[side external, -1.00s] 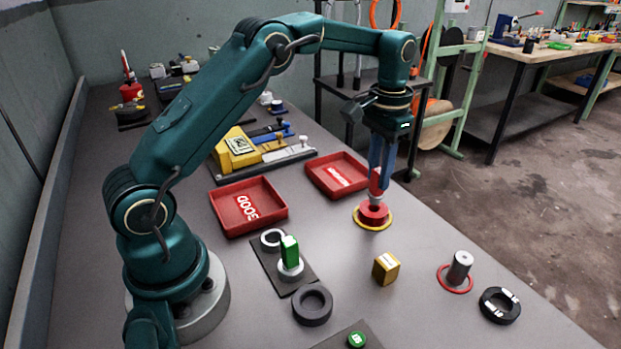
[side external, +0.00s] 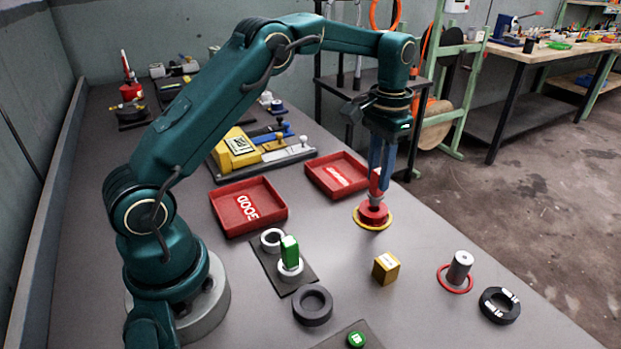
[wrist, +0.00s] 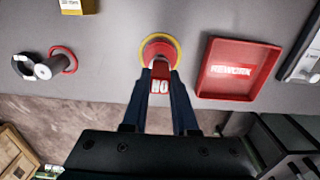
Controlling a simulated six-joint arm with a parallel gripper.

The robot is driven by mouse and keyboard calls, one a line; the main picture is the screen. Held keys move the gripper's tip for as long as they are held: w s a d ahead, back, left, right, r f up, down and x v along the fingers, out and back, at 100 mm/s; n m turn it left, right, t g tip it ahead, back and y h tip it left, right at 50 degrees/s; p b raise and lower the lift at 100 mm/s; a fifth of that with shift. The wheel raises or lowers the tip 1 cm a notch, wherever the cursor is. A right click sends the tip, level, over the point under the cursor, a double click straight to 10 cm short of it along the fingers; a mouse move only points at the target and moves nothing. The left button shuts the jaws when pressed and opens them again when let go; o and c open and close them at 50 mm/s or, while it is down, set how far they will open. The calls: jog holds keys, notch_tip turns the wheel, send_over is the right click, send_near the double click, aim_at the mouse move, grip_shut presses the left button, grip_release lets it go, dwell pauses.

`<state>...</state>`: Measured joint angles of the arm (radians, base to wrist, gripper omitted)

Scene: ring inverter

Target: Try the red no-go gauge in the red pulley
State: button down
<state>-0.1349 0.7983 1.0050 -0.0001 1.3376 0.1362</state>
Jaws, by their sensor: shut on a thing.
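The red pulley (side external: 374,211) lies on a yellow ring (side external: 358,221) near the table's far right edge. It also shows in the wrist view (wrist: 161,46). My gripper (side external: 379,178) is directly above the pulley, fingers pointing down. It is shut on the red no-go gauge (side external: 375,184), whose red handle shows "NO" in the wrist view (wrist: 160,87). The gauge's grey lower part is over the pulley's middle and seems to touch it. I cannot tell whether its tip is inside the bore.
A red GOOD tray (side external: 262,217) and a second red tray (side external: 316,179) lie left of the pulley. A green gauge (side external: 290,252) stands on a dark mat. A yellow block (side external: 386,268), dark ring (side external: 313,306) and grey cylinder (side external: 460,266) stand nearer.

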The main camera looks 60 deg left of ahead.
jog(key=shift+f, duration=0.8)
dwell(0.9)
jog(key=shift+r, duration=3.55)
jog(key=shift+w, duration=0.1)
